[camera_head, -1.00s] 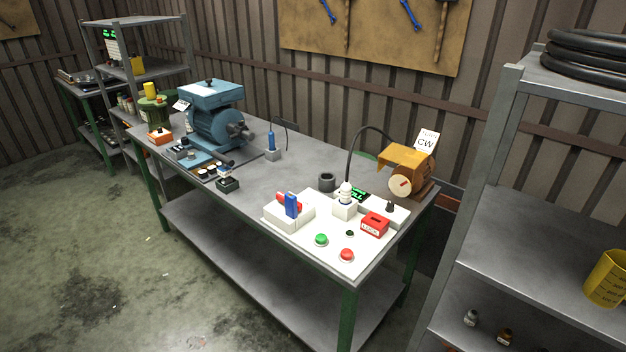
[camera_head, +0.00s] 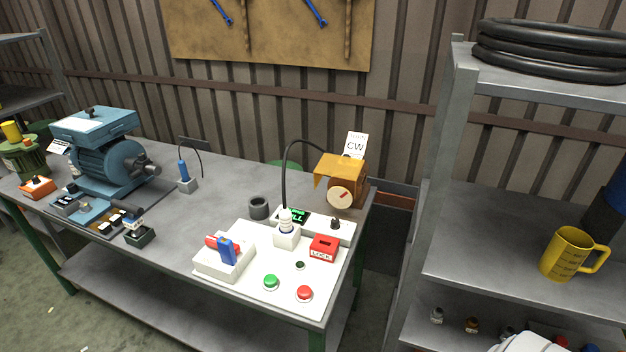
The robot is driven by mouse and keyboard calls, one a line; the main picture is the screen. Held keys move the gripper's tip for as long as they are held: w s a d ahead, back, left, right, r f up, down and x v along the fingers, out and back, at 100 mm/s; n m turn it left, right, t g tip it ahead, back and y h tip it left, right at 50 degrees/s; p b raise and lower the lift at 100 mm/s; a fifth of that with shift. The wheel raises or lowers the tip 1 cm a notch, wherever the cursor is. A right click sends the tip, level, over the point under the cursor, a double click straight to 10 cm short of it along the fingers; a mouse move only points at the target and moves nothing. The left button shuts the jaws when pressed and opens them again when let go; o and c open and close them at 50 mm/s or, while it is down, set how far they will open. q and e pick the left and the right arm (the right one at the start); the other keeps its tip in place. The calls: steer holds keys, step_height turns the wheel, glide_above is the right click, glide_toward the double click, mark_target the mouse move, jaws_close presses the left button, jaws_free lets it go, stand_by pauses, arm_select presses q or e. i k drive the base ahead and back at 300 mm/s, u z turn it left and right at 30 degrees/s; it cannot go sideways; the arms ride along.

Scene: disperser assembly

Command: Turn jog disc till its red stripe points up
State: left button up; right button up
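The jog disc appears to be the pale round disc (camera_head: 340,197) on the front of the orange-brown motor housing (camera_head: 352,171) at the right end of the bench. A small reddish stripe shows on its face. The stripe looks slanted rather than upright, but it is too small to read its exact direction. A white card reading "CW" (camera_head: 355,146) stands above the housing. Neither of my grippers is in view, and nothing touches the disc.
A white panel (camera_head: 312,277) in front carries green (camera_head: 271,282) and red (camera_head: 304,293) buttons, a red lock block (camera_head: 323,248) and a white post with a black cable. A blue machine (camera_head: 108,160) stands left. A grey shelf (camera_head: 500,240) stands right of the bench.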

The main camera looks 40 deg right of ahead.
mark_target(338, 197)
steer(key=z, duration=0.05)
steer(key=i, duration=1.05)
steer(key=z, duration=2.2)
